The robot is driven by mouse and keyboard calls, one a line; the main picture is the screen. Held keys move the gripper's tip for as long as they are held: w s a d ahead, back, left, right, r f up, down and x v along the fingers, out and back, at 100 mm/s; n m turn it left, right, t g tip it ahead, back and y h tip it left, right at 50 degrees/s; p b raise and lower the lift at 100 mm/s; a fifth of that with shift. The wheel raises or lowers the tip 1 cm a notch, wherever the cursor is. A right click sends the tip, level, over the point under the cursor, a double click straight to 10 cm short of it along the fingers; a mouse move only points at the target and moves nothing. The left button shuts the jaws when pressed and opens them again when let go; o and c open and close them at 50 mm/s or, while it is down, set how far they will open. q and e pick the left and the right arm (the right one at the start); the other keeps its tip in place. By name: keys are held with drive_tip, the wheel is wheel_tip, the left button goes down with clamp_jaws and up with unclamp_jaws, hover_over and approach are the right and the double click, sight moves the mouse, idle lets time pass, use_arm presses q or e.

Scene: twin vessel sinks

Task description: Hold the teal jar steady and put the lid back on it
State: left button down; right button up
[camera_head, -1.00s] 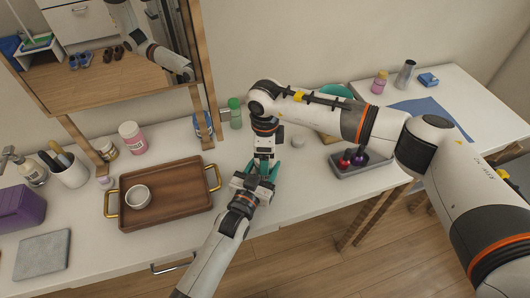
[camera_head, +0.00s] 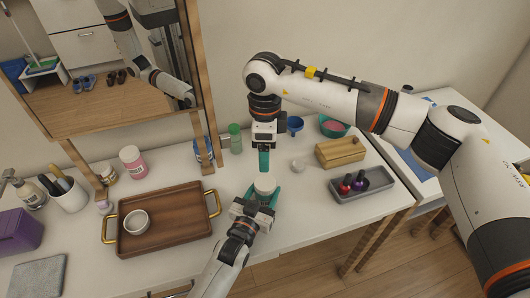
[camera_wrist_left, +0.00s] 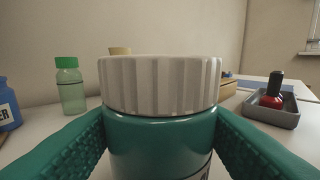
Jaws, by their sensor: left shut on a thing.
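The teal jar (camera_wrist_left: 160,143) stands upright between the green finger pads of my left gripper (camera_head: 261,199), which is shut on it. The white ribbed lid (camera_wrist_left: 160,84) sits level on top of the jar in the left wrist view. In the head view the lid (camera_head: 265,184) shows as a pale disc that hides most of the jar. My right gripper (camera_head: 264,160) points down just behind and above the lid, apart from it. It is seen edge-on, so its opening cannot be judged.
A brown tray (camera_head: 183,243) with a white cup (camera_head: 137,222) lies to the left. A small white round item (camera_head: 298,166), a wooden box (camera_head: 340,151) and a grey tray (camera_head: 345,196) with nail polish bottles are to the right. A green-capped bottle (camera_head: 235,138) stands behind.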

use_arm(q)
drive_tip(key=shift+c, duration=2.4)
unclamp_jaws()
drive_tip(key=v, duration=1.2)
drive_tip(key=shift+b, duration=0.4)
